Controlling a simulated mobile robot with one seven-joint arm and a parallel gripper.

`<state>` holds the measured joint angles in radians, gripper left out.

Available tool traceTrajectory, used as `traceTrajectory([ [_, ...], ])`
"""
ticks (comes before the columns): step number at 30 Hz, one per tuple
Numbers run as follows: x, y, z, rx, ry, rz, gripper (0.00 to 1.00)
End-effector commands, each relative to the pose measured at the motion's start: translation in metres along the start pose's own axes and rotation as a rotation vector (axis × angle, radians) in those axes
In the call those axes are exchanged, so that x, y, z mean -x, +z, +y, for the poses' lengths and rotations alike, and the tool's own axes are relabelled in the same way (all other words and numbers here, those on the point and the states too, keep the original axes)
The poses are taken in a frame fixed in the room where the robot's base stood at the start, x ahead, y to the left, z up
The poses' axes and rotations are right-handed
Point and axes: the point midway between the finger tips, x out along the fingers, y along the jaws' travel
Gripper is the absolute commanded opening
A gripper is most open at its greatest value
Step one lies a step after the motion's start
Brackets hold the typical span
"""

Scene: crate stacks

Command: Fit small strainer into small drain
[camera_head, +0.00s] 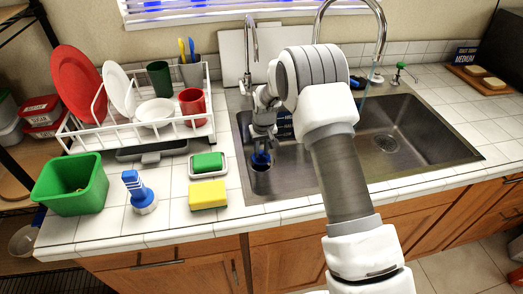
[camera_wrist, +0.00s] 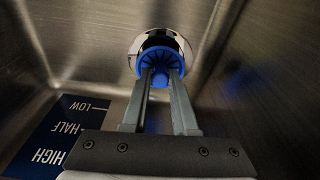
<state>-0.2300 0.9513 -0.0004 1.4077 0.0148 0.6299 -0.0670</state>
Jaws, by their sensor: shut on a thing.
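In the wrist view, my gripper (camera_wrist: 161,76) is shut on the blue small strainer (camera_wrist: 180,48), a round slotted disc with a stem between the fingers. Behind the strainer is a shiny round drain ring (camera_wrist: 135,52) with a dark opening. The strainer overlaps this opening; I cannot tell whether it is seated or just above it. In the head view, my gripper (camera_head: 262,146) reaches down into the left sink basin, with the blue strainer (camera_head: 260,158) at its tips. The drain there is mostly hidden.
Steel walls of the left basin (camera_head: 290,180) close in around my gripper. A LOW/HALF/HIGH label (camera_wrist: 62,128) is on the basin. The right basin has its own drain (camera_head: 387,143). A dish rack (camera_head: 140,132), green bin (camera_head: 72,200), blue-white brush (camera_head: 138,190) and yellow sponge (camera_head: 208,195) stand left.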

Motion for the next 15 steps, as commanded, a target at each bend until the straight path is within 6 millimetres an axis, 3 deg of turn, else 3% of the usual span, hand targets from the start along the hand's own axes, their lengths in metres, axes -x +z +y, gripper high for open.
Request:
traceTrajectory([
  [15,-0.0112,0.0015,0.0001,0.000,0.000,0.001,0.00],
])
